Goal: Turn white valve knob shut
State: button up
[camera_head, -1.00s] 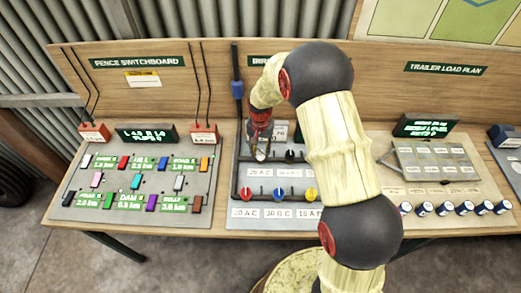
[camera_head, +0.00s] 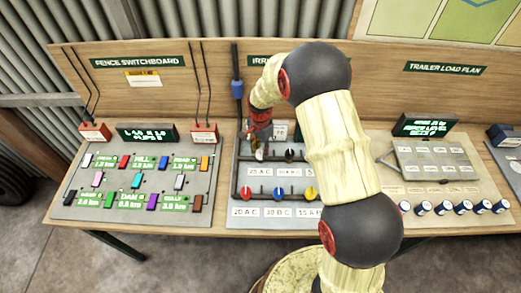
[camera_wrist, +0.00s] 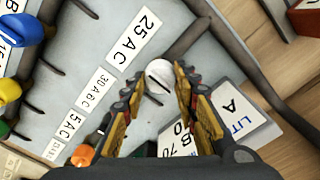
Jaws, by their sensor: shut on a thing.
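The white valve knob (camera_wrist: 157,70) sits on the grey irrigation panel (camera_wrist: 215,48), beside the label 25 A C. It is round and pale, with a dark line across its face. My gripper (camera_wrist: 159,82) is shut on it, with one yellow-and-black finger on either side. In the head view my gripper (camera_head: 259,150) reaches down to the upper left part of the panel (camera_head: 232,222). The knob is mostly hidden there by the fingers.
A black knob (camera_head: 290,155) is just right of my gripper. Red (camera_head: 247,193), blue (camera_head: 278,194) and yellow (camera_head: 310,193) knobs line the lower row. The fence switchboard (camera_head: 105,205) lies left; my arm covers the panel's right part.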

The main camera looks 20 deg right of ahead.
aim_at(260, 150)
dwell(0.4)
jog(key=o, duration=1.1)
jog(key=shift+c, duration=0.2)
jog(key=shift+o, duration=0.5)
jog(key=shift+r, duration=0.1)
notch_tip(260, 150, up, 12)
